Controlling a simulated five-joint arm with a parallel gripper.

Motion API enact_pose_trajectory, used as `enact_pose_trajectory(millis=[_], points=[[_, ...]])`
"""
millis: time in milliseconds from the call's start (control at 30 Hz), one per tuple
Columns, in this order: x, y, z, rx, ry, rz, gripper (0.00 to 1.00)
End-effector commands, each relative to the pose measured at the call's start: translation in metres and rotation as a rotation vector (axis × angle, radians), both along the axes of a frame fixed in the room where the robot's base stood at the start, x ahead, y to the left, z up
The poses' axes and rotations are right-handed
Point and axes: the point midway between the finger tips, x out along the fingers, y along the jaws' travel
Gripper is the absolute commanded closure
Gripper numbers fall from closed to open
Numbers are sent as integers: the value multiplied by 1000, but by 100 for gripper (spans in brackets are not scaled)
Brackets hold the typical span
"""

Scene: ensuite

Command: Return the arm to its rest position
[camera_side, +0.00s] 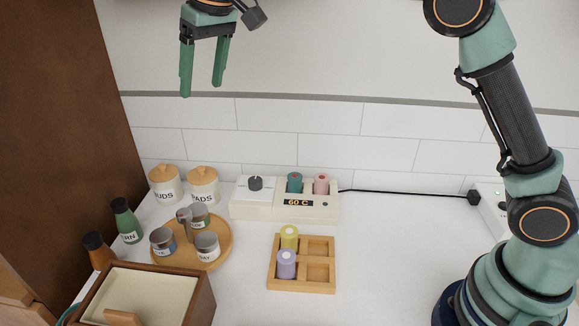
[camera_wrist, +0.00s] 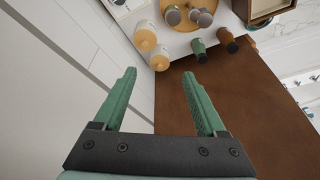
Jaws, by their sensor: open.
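My gripper (camera_side: 205,68) hangs high at the upper left of the side view, fingers pointing down, well above the counter. Its two green fingers are apart with nothing between them. In the wrist view my gripper (camera_wrist: 160,92) also shows open and empty, with the white wall on one side and a brown wooden panel on the other. My arm rises from its base at the right of the side view and runs out of the top of the picture.
A white warmer (camera_side: 285,207) holds a teal and a pink roller. A wooden tray (camera_side: 318,274) holds a yellow and a lavender roller. Jars stand on a round board (camera_side: 219,248) near two lidded canisters (camera_side: 203,190), two bottles (camera_side: 127,222) and a box (camera_side: 200,300). A brown panel (camera_side: 70,130) stands left.

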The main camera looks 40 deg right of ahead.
Motion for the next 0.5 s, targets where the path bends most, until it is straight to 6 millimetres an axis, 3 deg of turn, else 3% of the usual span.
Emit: enact_pose_trajectory(millis=[33,133,300,500], points=[[-11,4,25,3,-50,57,26],[-29,-10,45,-1,-98,95,26],[-59,-60,45,-4,-115,31,26],[-104,-111,30,-6,-133,-47,26]])
